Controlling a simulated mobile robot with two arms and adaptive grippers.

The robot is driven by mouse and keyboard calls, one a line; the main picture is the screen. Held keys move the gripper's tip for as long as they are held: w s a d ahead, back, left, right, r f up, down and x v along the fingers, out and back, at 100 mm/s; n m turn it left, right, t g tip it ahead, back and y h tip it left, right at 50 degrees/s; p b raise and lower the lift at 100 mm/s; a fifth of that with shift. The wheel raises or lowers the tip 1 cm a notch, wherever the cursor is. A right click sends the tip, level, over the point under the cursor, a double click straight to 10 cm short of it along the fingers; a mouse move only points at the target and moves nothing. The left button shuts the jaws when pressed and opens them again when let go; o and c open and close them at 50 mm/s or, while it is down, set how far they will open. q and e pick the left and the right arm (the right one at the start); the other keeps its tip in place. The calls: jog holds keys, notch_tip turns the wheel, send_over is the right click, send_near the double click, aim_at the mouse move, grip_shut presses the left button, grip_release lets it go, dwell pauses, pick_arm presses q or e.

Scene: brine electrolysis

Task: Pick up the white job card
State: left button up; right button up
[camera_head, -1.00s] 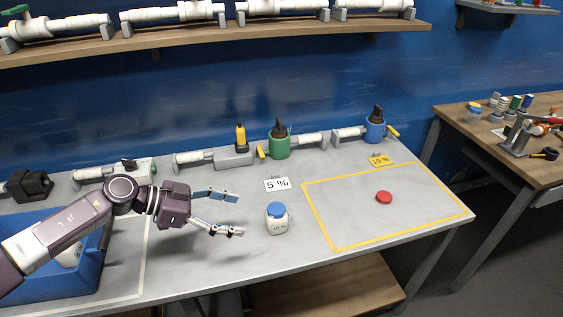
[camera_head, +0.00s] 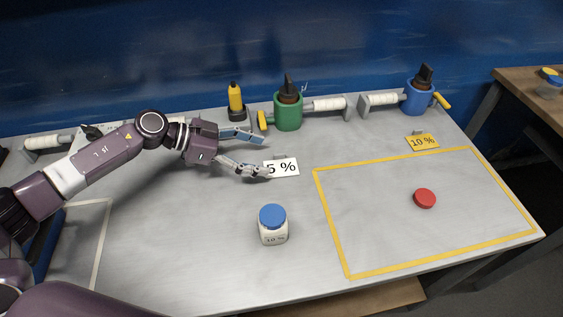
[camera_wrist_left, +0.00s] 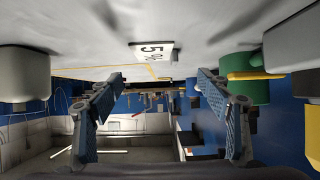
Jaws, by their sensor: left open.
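The white job card (camera_head: 283,167), marked "5 %", lies on the grey bench behind the jar and left of the yellow-outlined area. My left gripper (camera_head: 264,154) is open and empty, coming in from the left. Its fingers point right, and its nearer fingertip overlaps the card's left edge in the head view; whether it touches cannot be told. In the left wrist view the card (camera_wrist_left: 152,50) shows beyond the spread fingertips, between them across the picture and a little above them. My right gripper is not in view.
A white jar with a blue lid (camera_head: 273,225) stands in front of the card. A green holder (camera_head: 288,112) and a yellow bottle (camera_head: 235,98) stand behind. Right are a yellow "10 %" card (camera_head: 422,142), a red disc (camera_head: 425,198) and a blue holder (camera_head: 417,98).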

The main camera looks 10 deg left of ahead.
aim_at(293, 164)
pick_arm(q)
jog(key=x, duration=0.6)
jog(key=shift+s+d+f, duration=0.1)
jog(key=shift+s+f, duration=0.1)
jog(key=shift+s, duration=0.1)
jog(key=shift+c, duration=0.7)
jog(key=c, duration=0.9)
jog(key=shift+o, duration=0.2)
